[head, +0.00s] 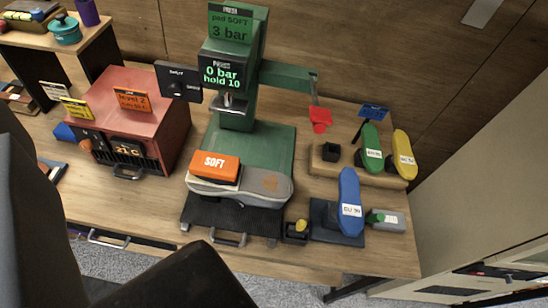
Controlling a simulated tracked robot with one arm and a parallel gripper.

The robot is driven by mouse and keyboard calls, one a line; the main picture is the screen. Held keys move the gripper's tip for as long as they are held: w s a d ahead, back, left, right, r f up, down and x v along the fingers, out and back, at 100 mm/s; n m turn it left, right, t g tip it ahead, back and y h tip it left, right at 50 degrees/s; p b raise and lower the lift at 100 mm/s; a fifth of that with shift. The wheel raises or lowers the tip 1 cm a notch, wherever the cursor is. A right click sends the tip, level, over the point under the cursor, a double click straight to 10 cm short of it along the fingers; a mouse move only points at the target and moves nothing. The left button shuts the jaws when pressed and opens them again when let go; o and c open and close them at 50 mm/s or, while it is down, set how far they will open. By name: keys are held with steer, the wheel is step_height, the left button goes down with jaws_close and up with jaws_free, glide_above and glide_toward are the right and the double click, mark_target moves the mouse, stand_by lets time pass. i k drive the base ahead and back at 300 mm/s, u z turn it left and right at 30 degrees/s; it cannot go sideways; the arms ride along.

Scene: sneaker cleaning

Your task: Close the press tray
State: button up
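The green press (240,80) stands in the middle of the bench, its display reading "0 bar hold 10". Its dark press tray (212,217) sticks out at the front, with a metal handle (229,240) on the front edge. A grey shoe (262,185) lies across the tray area, with an orange block marked SOFT (215,165) on its left part. My gripper (108,185) shows as two large dark fingers at the lower left, spread apart with nothing between them. It is left of and nearer than the tray, apart from the handle.
A red heater box (130,120) stands left of the press. Right of it are a red funnel-like piece (320,118), green (372,148), yellow (404,155) and blue (350,200) shoe-shaped pieces. A small black holder (296,232) sits close beside the tray's right front corner.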

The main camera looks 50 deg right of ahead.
mark_target(253, 207)
steer(key=z, duration=0.45)
steer(key=k, duration=1.8)
steer(key=z, duration=0.4)
steer(key=i, duration=1.75)
steer(key=u, duration=0.55)
